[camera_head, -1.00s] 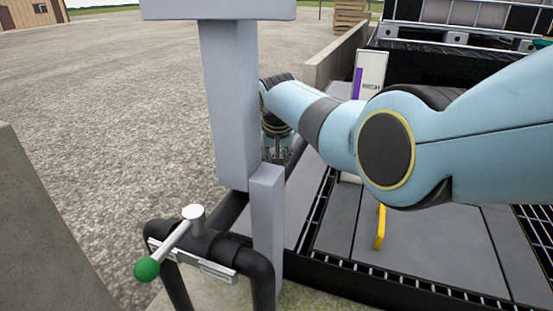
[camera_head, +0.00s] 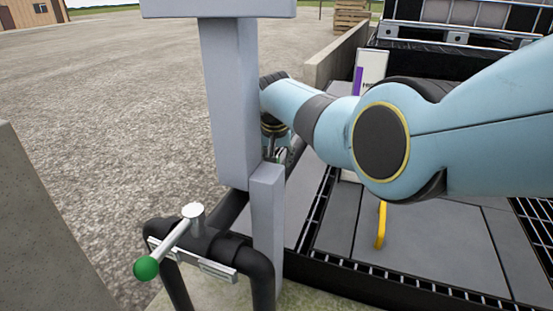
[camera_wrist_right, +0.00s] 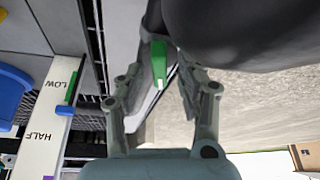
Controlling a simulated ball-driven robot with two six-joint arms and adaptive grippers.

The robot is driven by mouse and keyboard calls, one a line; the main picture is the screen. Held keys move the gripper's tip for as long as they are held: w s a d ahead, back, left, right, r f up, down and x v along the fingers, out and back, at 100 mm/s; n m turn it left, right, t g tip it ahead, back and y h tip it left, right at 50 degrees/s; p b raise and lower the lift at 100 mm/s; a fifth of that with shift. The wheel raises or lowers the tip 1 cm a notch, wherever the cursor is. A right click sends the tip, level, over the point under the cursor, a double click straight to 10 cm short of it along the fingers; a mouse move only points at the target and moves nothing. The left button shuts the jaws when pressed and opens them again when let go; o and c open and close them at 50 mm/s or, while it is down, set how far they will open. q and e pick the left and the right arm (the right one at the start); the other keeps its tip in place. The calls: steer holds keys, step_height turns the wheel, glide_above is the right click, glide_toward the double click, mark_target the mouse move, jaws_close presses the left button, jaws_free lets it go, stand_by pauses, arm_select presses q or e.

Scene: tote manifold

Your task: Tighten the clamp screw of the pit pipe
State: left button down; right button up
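A dark pipe (camera_wrist_right: 235,30) fills the upper right of the right wrist view. A green piece with a white stripe (camera_wrist_right: 158,62), apparently the clamp screw's handle, sticks out from beside it. My right gripper (camera_wrist_right: 160,72) is open, with one finger on each side of the green piece and gaps visible between. In the head view my right gripper (camera_head: 272,140) is partly hidden by the grey post and my own wrist. The clamp itself is hidden. My left gripper is not in view.
A grey post (camera_head: 232,110) stands close in front of the right gripper. A black pipe (camera_head: 258,268) with a green-knobbed lever (camera_head: 147,268) is at its foot. A yellow handle (camera_head: 381,225) rises from the grey deck. A LOW/HALF level board (camera_wrist_right: 50,115) stands left in the wrist view.

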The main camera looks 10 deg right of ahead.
steer(key=shift+r, duration=0.2)
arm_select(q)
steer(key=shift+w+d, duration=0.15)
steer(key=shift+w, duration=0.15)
arm_select(e)
step_height(320, 180, up, 10)
steer(key=shift+f, duration=0.2)
